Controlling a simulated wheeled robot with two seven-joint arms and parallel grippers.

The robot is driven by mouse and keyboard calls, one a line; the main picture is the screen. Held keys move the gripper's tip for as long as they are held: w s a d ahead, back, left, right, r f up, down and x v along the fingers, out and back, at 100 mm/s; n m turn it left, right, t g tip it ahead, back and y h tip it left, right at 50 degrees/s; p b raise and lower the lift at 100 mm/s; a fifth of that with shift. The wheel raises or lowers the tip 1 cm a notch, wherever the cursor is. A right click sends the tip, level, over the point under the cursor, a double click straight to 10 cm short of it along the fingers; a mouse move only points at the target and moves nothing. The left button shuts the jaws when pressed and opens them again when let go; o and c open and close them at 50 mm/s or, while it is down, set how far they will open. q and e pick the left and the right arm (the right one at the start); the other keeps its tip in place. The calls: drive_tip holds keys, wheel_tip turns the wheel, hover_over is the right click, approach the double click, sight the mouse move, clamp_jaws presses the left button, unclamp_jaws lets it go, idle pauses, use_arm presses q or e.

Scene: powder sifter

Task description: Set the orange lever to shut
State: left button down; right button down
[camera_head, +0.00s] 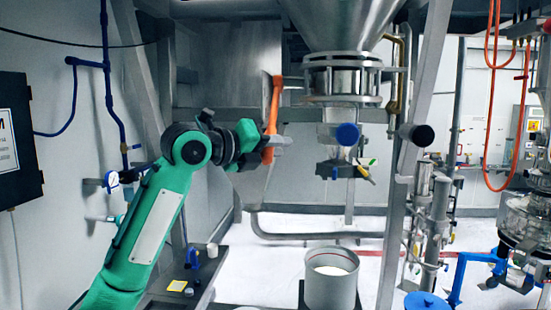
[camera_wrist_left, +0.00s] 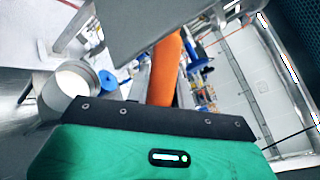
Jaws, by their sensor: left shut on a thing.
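My left gripper (camera_head: 270,147) is shut on the lever's lower end. My right gripper is not in view.
Steel frame legs (camera_head: 415,130) rise right of the hopper. A black box (camera_head: 18,140) hangs on the left wall. Blue pipes (camera_head: 106,90) run down that wall. A dark bench (camera_head: 205,270) stands low beside my left arm.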

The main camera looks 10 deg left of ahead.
sight(274, 121)
use_arm(q)
drive_tip(key=shift+n+g+y, duration=0.4)
drive_tip(key=shift+n+g, duration=0.2)
drive_tip(key=shift+n, duration=0.1)
drive_tip(key=r, duration=0.1)
drive_tip(key=s+r, duration=0.1)
drive_tip(key=r, duration=0.1)
drive_tip(key=s+r, duration=0.1)
drive_tip(key=shift+s+r, duration=0.25)
drive_tip(key=shift+r, duration=0.05)
drive_tip(key=shift+s+r+g, duration=0.25)
drive_tip(key=shift+r+g, duration=0.05)
drive_tip(key=shift+r, duration=0.2)
drive_tip(key=c, duration=1.2)
unclamp_jaws()
drive_tip(key=shift+s+a+b, duration=0.35)
drive_tip(key=shift+a+b, duration=0.05)
drive_tip(key=shift+b, duration=0.05)
drive_tip(key=b+v, duration=0.5)
drive_tip(key=v, duration=0.8)
drive_tip(key=shift+d+r+b, duration=0.2)
drive_tip(key=shift+b, duration=0.15)
